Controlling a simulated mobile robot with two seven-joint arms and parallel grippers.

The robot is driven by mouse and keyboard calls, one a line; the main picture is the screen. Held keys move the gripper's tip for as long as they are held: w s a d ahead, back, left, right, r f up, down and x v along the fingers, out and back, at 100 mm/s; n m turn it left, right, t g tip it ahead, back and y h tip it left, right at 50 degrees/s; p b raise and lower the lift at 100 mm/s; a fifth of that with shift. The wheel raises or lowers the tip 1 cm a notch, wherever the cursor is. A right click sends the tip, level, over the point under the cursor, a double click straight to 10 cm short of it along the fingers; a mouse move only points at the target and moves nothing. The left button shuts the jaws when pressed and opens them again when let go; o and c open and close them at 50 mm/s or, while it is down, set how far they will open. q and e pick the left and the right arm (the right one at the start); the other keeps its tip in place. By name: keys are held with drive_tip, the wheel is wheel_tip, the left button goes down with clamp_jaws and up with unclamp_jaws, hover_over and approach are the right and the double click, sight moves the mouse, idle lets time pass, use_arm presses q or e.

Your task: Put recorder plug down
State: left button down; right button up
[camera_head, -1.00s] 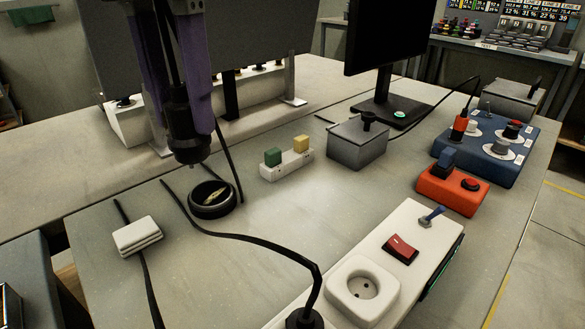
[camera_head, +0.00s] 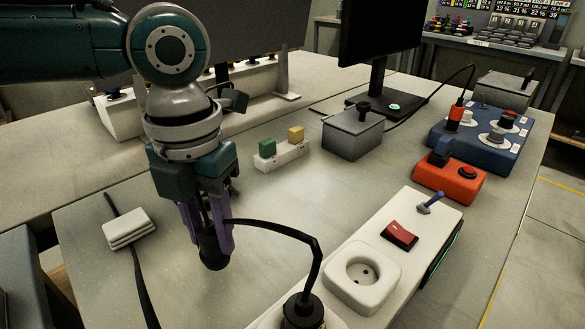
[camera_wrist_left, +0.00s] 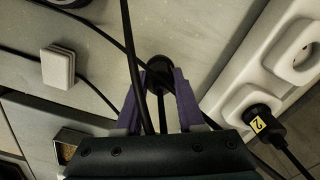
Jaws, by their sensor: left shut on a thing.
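My left gripper (camera_head: 207,238) points down over the near left part of the table, with its purple fingers shut on a black plug (camera_head: 214,257). The plug also shows between the fingertips in the left wrist view (camera_wrist_left: 159,66). Its lower end is close to the table top; I cannot tell whether it touches. I cannot read a label on it. A second black plug (camera_head: 303,312), marked 2 in the left wrist view (camera_wrist_left: 263,123), sits in the white socket strip (camera_head: 408,268). My right gripper is not in view.
The strip has an empty socket (camera_head: 362,275) and a red switch (camera_head: 399,235). A white block (camera_head: 129,228) lies left of my gripper. Black cables (camera_head: 285,232) cross the table. A grey box (camera_head: 353,135) and an orange box (camera_head: 450,178) stand farther right.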

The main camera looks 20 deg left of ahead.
sight(209, 223)
use_arm(q)
drive_tip(key=shift+f, duration=0.75)
drive_tip(key=shift+f, duration=0.3)
drive_tip(key=c, duration=0.5)
unclamp_jaws()
drive_tip(key=shift+r, duration=0.1)
wheel_tip(209, 223, up, 12)
drive_tip(key=shift+r+p, duration=0.25)
drive_tip(key=shift+p, duration=0.45)
